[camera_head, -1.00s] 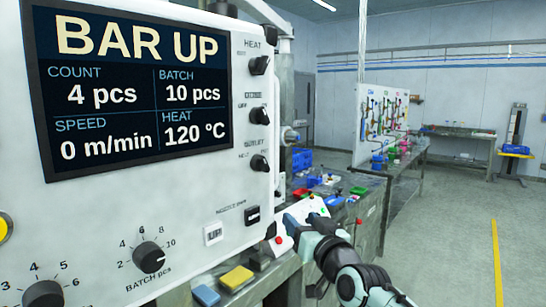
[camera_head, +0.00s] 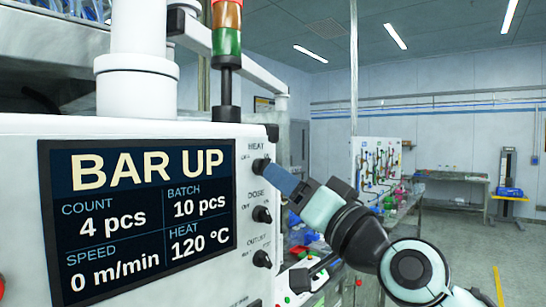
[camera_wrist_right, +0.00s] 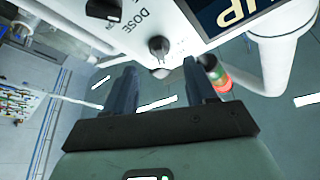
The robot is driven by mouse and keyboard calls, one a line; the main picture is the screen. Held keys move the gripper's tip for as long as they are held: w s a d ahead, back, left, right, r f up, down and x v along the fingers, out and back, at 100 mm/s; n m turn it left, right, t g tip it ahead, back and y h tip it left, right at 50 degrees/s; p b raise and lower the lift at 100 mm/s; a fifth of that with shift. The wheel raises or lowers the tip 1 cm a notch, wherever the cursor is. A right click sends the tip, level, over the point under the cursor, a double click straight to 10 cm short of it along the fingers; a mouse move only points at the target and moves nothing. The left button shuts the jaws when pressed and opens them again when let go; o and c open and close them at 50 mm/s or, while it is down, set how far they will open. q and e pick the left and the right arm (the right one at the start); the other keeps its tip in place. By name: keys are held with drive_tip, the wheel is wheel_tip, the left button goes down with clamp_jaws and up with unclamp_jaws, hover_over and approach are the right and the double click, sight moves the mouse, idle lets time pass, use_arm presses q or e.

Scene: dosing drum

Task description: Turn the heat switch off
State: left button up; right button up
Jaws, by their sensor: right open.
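The heat switch (camera_head: 259,165) is a small dark knob under the HEAT label, at the upper right of the white machine panel. In the right wrist view the heat switch (camera_wrist_right: 158,46) shows beyond the fingertips, roughly centred between them. My right gripper (camera_head: 273,172) is open, its fingers pointing left at the panel beside the switch. In the right wrist view my right gripper (camera_wrist_right: 160,80) has nothing between its two dark fingers. I cannot tell whether a finger touches the switch. The display (camera_head: 140,215) reads HEAT 120 °C. My left gripper is out of view.
The dose knob (camera_head: 262,214) and the outlet knob (camera_head: 262,259) sit below the heat switch. A signal tower (camera_head: 227,42) and a white post (camera_head: 138,85) rise above the machine. A bench with a tool board (camera_head: 378,165) stands behind to the right.

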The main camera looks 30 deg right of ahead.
sight(263, 167)
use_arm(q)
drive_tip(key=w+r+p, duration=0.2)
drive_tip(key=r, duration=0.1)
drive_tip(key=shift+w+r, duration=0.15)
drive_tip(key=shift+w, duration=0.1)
use_arm(e)
drive_tip(key=x, duration=0.4)
drive_tip(key=shift+w+r, duration=0.15)
drive_tip(key=shift+w, duration=0.25)
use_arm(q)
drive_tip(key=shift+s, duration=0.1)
use_arm(e)
drive_tip(key=shift+s, duration=0.1)
drive_tip(key=c, duration=1)
drive_tip(key=shift+c, duration=0.2)
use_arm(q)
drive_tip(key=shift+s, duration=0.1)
